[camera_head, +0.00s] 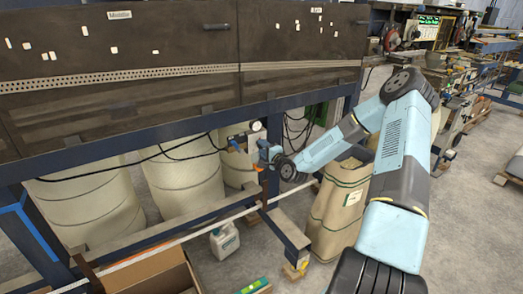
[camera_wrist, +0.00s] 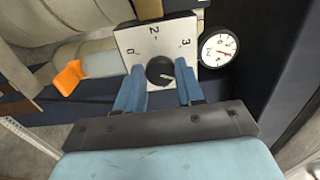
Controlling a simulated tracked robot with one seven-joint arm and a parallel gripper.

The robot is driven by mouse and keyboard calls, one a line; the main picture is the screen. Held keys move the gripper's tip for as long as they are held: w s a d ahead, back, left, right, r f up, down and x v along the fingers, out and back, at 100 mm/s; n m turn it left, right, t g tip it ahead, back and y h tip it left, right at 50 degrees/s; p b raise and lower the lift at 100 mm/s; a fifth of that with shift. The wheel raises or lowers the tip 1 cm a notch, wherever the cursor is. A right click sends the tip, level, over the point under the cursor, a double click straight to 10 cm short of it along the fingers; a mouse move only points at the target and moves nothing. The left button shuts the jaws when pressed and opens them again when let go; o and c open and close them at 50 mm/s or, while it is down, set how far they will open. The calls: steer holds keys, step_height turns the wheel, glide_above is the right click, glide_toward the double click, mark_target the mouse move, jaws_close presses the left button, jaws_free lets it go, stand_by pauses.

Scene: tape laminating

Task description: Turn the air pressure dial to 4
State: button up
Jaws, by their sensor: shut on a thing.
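The air pressure dial is a dark round knob (camera_wrist: 158,70) on a white square plate (camera_wrist: 128,38) with the numbers 0, 2 and 3 readable in the wrist view. A light pointer mark on the knob points toward the lower right of the picture, away from those numbers. A 4 is not readable; my right finger covers part of the plate. My gripper (camera_wrist: 159,66) has its two blue fingers closed on either side of the knob. In the head view my gripper (camera_head: 268,153) is at the valve assembly under the machine frame, and the knob is too small to make out.
A round white gauge (camera_wrist: 219,48) with a red needle sits close to the right of the plate. An orange part (camera_wrist: 68,77) sticks out at left. A blue frame beam (camera_head: 150,137) runs above, with pale drums (camera_head: 185,180) behind and a large sack (camera_head: 338,210) near my arm.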

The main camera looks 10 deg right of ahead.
steer(key=shift+d+f, duration=0.1)
stand_by(0.3)
steer(key=o, duration=1)
steer(key=shift+w, duration=0.1)
steer(key=shift+o, duration=0.2)
steer(key=v, duration=1.3)
steer(key=shift+s, duration=0.4)
